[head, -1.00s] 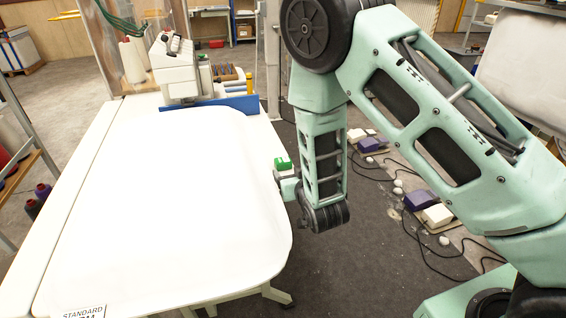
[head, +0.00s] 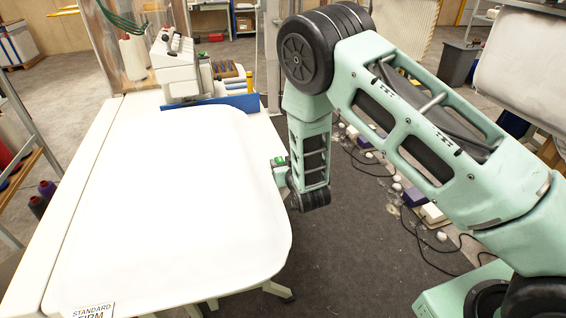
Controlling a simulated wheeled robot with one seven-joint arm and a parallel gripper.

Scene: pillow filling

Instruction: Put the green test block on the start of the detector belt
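The green test block (head: 278,161) is small and shows just past the right edge of the white worktable. My gripper (head: 280,171) points left toward the table edge and appears shut on the block; the fingers are small and partly hidden by the block and my wrist. The block is close to the table edge in the picture; I cannot tell how high it is held. I cannot make out a detector belt in this view.
A large white pillow (head: 170,190) covers most of the worktable (head: 75,200). A sewing machine (head: 178,65) and a blue bar (head: 210,104) stand at its far end. Cables and pedals (head: 414,196) lie on the floor to the right. A rack with spools (head: 38,206) is at left.

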